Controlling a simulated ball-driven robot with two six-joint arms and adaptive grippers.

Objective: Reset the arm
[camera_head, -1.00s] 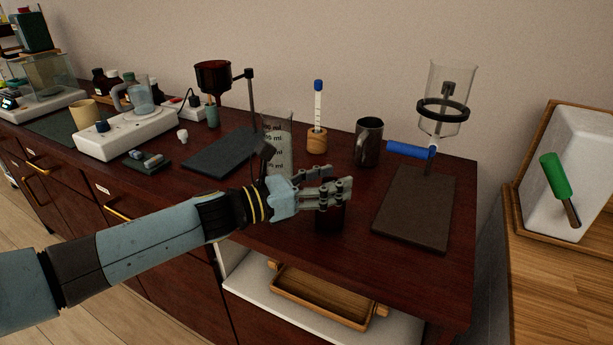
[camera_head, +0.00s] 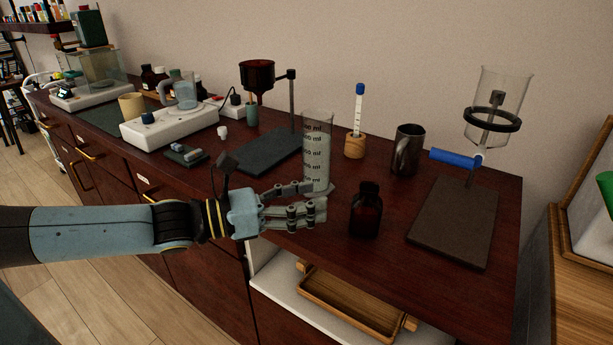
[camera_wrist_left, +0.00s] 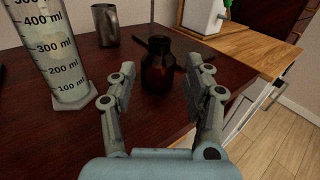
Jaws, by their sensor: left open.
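My left gripper (camera_head: 308,200) is open and empty at the front of the dark wooden bench, just left of a small dark brown bottle (camera_head: 366,212). The bottle stands upright and apart from the fingers. In the left wrist view the open fingers (camera_wrist_left: 163,95) point toward the bottle (camera_wrist_left: 158,68), which appears between them and farther off. A tall measuring cylinder (camera_head: 317,150) stands close behind the fingers; it also shows at the left of the wrist view (camera_wrist_left: 62,55). My right gripper is in neither view.
A metal mug (camera_head: 407,150), a thermometer in a wooden holder (camera_head: 355,144) and a stand with a glass funnel and blue handle (camera_head: 452,157) are at the right. A second stand with a brown funnel (camera_head: 257,78) is behind. Below the bench edge lies a wooden tray (camera_head: 350,312).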

